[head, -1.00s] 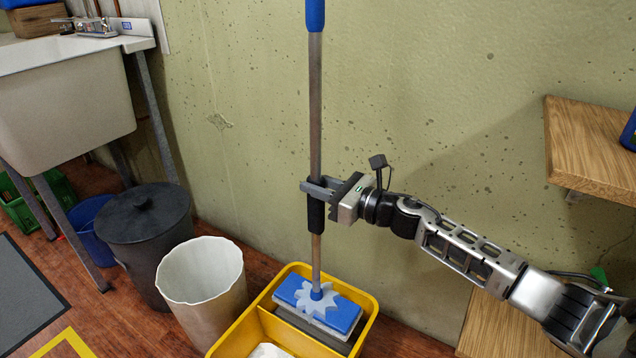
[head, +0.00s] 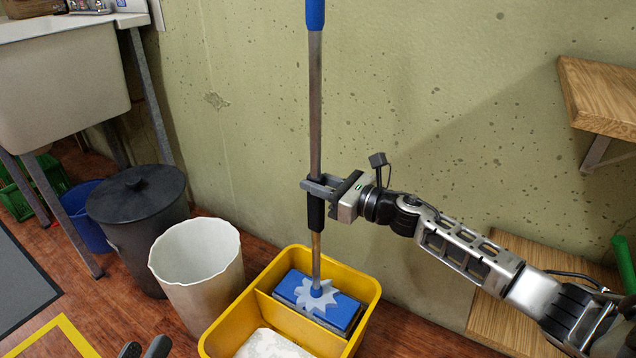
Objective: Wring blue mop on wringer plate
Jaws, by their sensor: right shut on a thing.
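The blue mop has a blue rectangular head (head: 343,314) with a pale star-shaped hub, and a tall upright metal pole (head: 316,110) with a blue top grip. My right gripper (head: 316,188) is shut on the pole at its black sleeve. The mop head sits inside the rear compartment of the yellow bucket (head: 366,284). The wringer plate is largely hidden beneath the head; I cannot tell how firmly they touch.
The bucket's front compartment holds something white and foamy (head: 270,345). A white bin (head: 198,275) stands left of the bucket, with a lidded black bin (head: 140,225) behind it. A sink (head: 60,85) is at far left. Wooden shelves (head: 600,95) are at right, and the wall is close behind.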

